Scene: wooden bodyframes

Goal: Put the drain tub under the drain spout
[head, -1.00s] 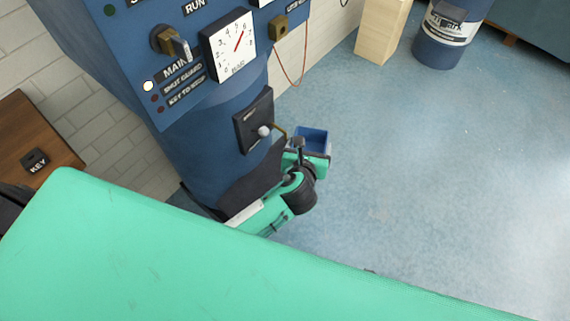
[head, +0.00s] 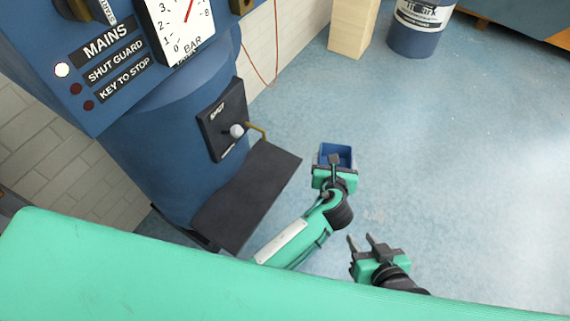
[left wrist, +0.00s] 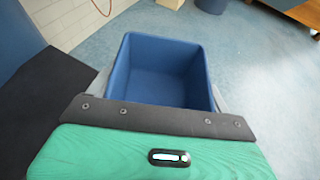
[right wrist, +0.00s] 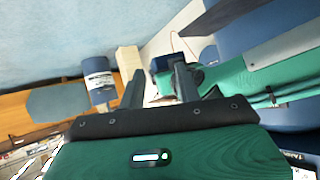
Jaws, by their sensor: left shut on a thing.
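A blue, open-topped drain tub (head: 349,152) is held upright in my left gripper (head: 335,164), out over the floor to the right of the machine. In the left wrist view the tub (left wrist: 165,85) sits between the fingers and its inside looks empty. The brass drain spout (head: 262,131) sticks out from a black panel on the blue machine, left of the tub and apart from it. My right gripper (head: 370,243) is open and empty, lower right of the tub; its two spread fingers also show in the right wrist view (right wrist: 158,88).
A dark flat plate (head: 245,195) juts from the machine below the spout. A pale wooden block (head: 352,25) and a blue drum (head: 415,35) stand at the back. The blue floor (head: 460,150) on the right is clear. A green surface (head: 130,275) fills the near side.

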